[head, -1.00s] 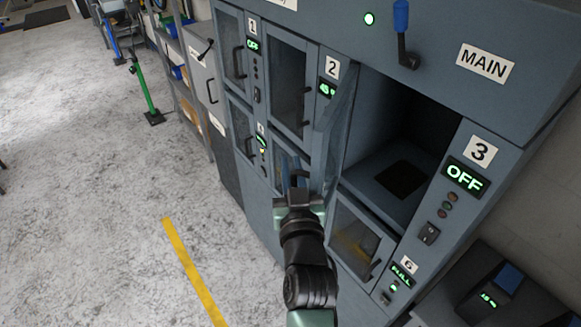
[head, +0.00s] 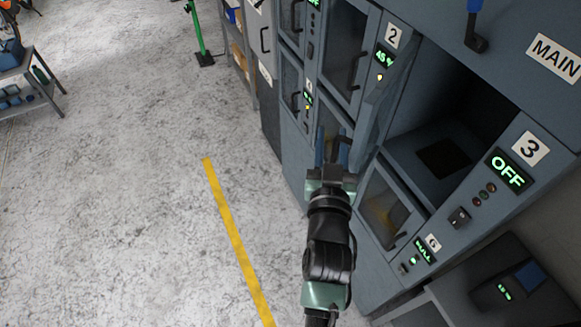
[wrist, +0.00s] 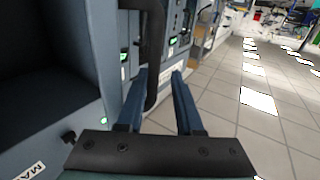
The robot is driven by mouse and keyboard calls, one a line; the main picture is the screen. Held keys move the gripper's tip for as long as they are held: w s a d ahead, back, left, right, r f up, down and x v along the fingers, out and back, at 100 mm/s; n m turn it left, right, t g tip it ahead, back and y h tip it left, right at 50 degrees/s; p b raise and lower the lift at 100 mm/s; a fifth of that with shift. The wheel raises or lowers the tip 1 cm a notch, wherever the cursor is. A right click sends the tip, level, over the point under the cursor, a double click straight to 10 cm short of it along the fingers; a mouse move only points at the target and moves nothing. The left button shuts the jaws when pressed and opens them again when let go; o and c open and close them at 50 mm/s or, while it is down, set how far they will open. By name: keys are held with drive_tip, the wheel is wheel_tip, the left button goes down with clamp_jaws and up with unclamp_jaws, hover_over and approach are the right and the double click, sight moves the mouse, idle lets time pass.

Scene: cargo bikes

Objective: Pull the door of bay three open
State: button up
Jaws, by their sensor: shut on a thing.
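The door of bay three (head: 376,112) stands swung out from the cabinet and shows nearly edge-on in the head view. The bay's dark interior (head: 455,105) is exposed to its right. The "3" label (head: 531,148) and a green OFF display (head: 511,170) are beside the opening. My gripper (head: 331,168) is in front of the door, shut on its dark handle. In the wrist view the dark handle bar (wrist: 153,45) runs between the two blue fingers of my gripper (wrist: 158,85). The exact finger contact is hard to see in the head view.
Bay two's closed door (head: 350,60) is left of the open door. Bay six's glazed door (head: 385,205) is below. A dark box (head: 490,285) with a green display stands at lower right. The floor left of the cabinet, around the yellow stripe (head: 235,240), is clear.

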drive_tip(key=s+a+p, duration=0.5)
drive_tip(key=s+p, duration=0.1)
drive_tip(key=p, duration=0.1)
drive_tip(key=shift+a, duration=0.4)
idle(0.3)
drive_tip(key=shift+s+a+p, duration=0.5)
drive_tip(key=shift+s+a, duration=0.65)
drive_tip(key=shift+s, duration=0.05)
drive_tip(key=s+a+b, duration=0.1)
drive_tip(key=s+b, duration=0.5)
drive_tip(key=s, duration=0.7)
drive_tip(key=shift+a, duration=0.35)
